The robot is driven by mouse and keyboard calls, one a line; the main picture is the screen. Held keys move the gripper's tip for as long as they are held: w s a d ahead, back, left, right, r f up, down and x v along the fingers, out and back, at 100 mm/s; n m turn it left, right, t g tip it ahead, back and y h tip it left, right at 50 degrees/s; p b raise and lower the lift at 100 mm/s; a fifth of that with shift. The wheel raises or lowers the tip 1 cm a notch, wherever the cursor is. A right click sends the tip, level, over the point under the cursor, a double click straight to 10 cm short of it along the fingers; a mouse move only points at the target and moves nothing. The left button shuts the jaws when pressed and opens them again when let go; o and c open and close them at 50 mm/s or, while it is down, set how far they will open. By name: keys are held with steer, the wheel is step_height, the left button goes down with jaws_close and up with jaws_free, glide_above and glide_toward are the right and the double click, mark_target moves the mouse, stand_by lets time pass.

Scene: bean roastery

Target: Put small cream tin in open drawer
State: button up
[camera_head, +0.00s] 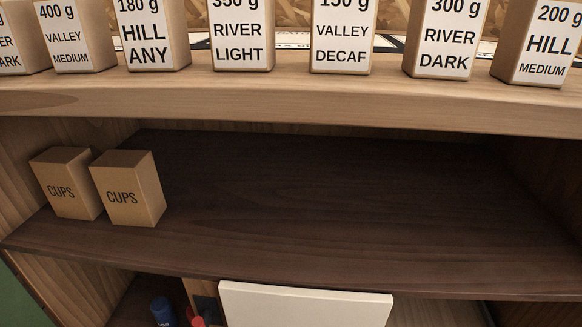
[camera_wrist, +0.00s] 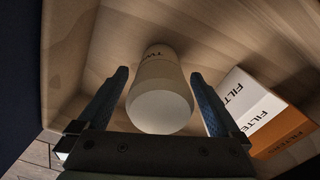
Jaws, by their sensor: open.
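A cream-coloured cylinder (camera_wrist: 160,104), which looks like the small cream tin, is in the wrist view, with dark lettering partly visible on its far part. My gripper (camera_wrist: 159,74) is open, with one dark blue finger on each side of the tin. A gap shows between each finger and the tin. The tin is inside a wooden-walled space (camera_wrist: 75,60); I cannot tell for sure whether this is the open drawer. Neither the tin nor my gripper shows in the head view.
White and orange boxes marked FILTER (camera_wrist: 256,112) lie close to the right finger. In the head view, two CUPS boxes (camera_head: 128,190) stand on a dark shelf (camera_head: 330,210), otherwise clear. Several labelled bags (camera_head: 243,40) line the counter above. A white panel (camera_head: 305,305) and a blue-capped item (camera_head: 162,312) show below.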

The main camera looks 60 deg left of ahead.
step_height(320, 180, up, 12)
steer(key=p, duration=0.8)
steer(key=shift+r, duration=0.15)
